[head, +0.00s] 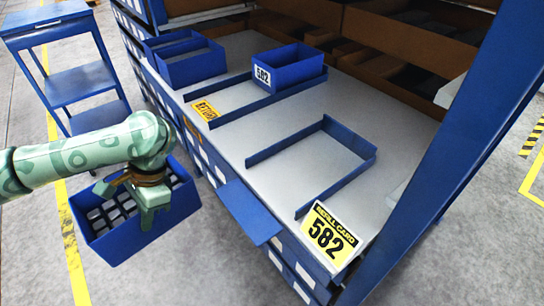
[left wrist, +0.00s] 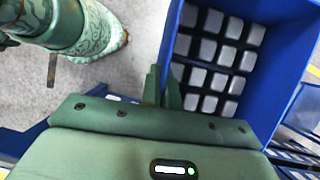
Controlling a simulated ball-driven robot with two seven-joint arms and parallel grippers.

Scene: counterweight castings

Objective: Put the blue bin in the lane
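A blue bin (head: 125,249) filled with several grey block-like castings hangs in front of the bench at the lower left of the head view. My left gripper (head: 150,212) is shut on its near wall; the left wrist view shows the fingers (left wrist: 163,88) at the wall of the bin (left wrist: 258,112), with castings beside them. A lane (head: 358,143) bounded by low blue rails is empty on the grey bench top. A yellow refill card reading 582 (head: 326,235) stands at its front right. My right gripper is not in view.
Another blue bin labelled 582 (head: 298,72) stands at the back of a lane with a yellow RETURN label (head: 206,111). Blue bins (head: 190,70) sit at the back left. A blue flap (head: 248,212) juts from the bench front. A blue post (head: 440,150) rises right; a blue cart (head: 75,85) stands left.

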